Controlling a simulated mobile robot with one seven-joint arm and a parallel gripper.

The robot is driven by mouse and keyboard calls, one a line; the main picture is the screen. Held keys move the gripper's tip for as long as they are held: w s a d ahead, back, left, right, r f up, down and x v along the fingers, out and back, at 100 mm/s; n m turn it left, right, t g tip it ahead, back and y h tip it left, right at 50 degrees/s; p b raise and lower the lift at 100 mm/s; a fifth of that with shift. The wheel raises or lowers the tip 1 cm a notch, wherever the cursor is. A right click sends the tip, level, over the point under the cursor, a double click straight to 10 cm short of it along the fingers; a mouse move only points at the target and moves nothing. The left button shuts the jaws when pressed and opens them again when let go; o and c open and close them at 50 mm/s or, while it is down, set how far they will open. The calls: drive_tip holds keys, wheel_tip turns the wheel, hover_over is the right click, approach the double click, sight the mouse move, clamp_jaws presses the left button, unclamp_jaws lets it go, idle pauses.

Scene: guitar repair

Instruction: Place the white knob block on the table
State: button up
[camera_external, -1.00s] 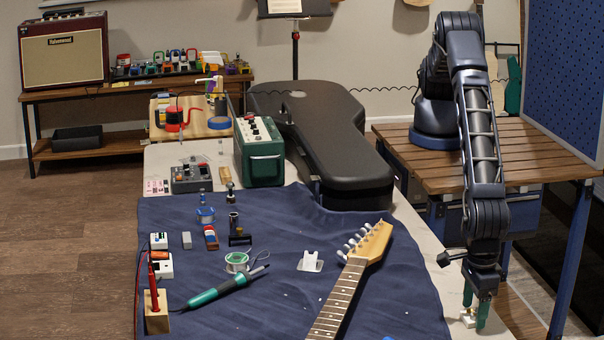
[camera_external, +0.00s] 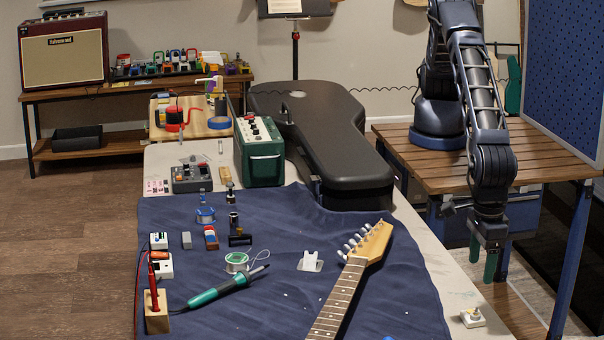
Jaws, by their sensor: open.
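The white knob block (camera_external: 473,317) sits upright on the bare pale strip of the table (camera_external: 424,232), near its right edge and to the right of the blue cloth. A small knob shows on its top. My gripper (camera_external: 483,264) is above and a little to the right of the block, clear of it.
A guitar neck (camera_external: 345,289) lies on the blue cloth (camera_external: 283,220), left of the block.

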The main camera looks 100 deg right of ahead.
drive_tip(key=shift+r, duration=0.7)
